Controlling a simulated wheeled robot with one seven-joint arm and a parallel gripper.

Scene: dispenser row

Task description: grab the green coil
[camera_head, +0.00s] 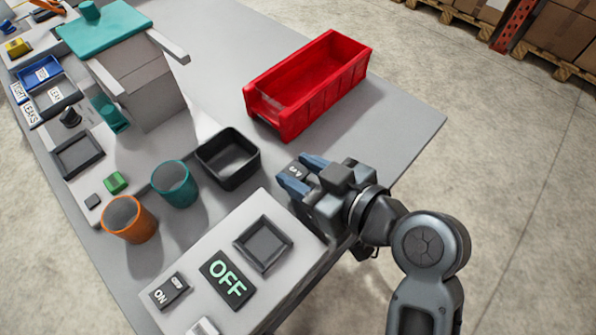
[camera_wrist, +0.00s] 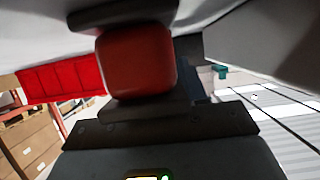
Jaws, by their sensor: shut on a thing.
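My gripper (camera_head: 304,173) is at the right of the table, between the black bin and the table's edge. It is shut on a block. In the wrist view the block (camera_wrist: 138,62) looks dark red with rounded corners; in the head view only a dark face with a white mark (camera_head: 296,171) shows between the fingers. I cannot make out a clear green coil. A small green block (camera_head: 115,182) lies at the left of the table, apart from my gripper, beside a dark grey block (camera_head: 92,201).
A red bin (camera_head: 318,106) stands behind my gripper, a black bin (camera_head: 250,160) to its left. Teal (camera_head: 175,184) and orange (camera_head: 130,219) cups stand further left. In front are a square dark tray (camera_head: 263,244), an OFF sign (camera_head: 228,279) and an ON switch (camera_head: 170,291).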

